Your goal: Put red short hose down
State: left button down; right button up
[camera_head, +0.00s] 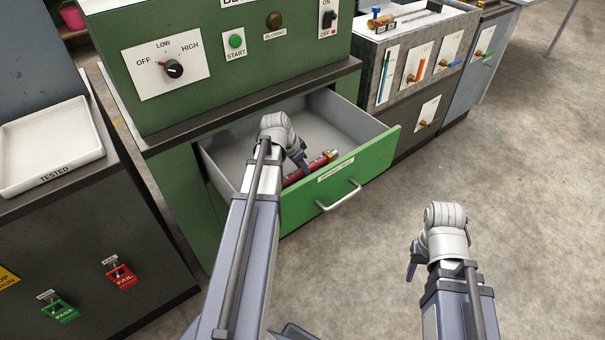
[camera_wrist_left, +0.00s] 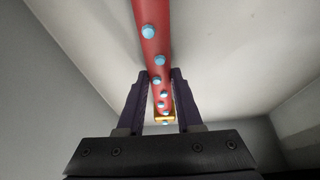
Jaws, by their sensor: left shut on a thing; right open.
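The red short hose (camera_head: 309,170) is inside the open drawer (camera_head: 374,158) of the green machine, low near the drawer's front. It has a brass-coloured end fitting. In the left wrist view the hose (camera_wrist_left: 154,45) is red with several light blue dots and runs between the fingers. My left gripper (camera_head: 300,163) reaches down into the drawer and is shut on the hose; its fingers (camera_wrist_left: 158,95) stand on both sides of it. I cannot tell whether the hose touches the drawer floor. My right gripper (camera_head: 412,270) is open and empty, over the floor right of the drawer.
The green machine (camera_head: 215,65) has a dial and buttons above the drawer. A white tray labelled TESTED (camera_head: 50,145) stands on the dark cabinet at left. The floor (camera_head: 530,200) at right is clear.

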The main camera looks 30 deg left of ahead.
pick_arm(q)
jog(key=shift+f, duration=0.2)
jog(key=shift+f, duration=0.15)
jog(key=c, duration=0.6)
grip_release()
jog(key=shift+r, duration=0.2)
jog(key=p+v, duration=1.1)
jog(key=v, duration=0.1)
jog(key=shift+s+r, duration=0.1)
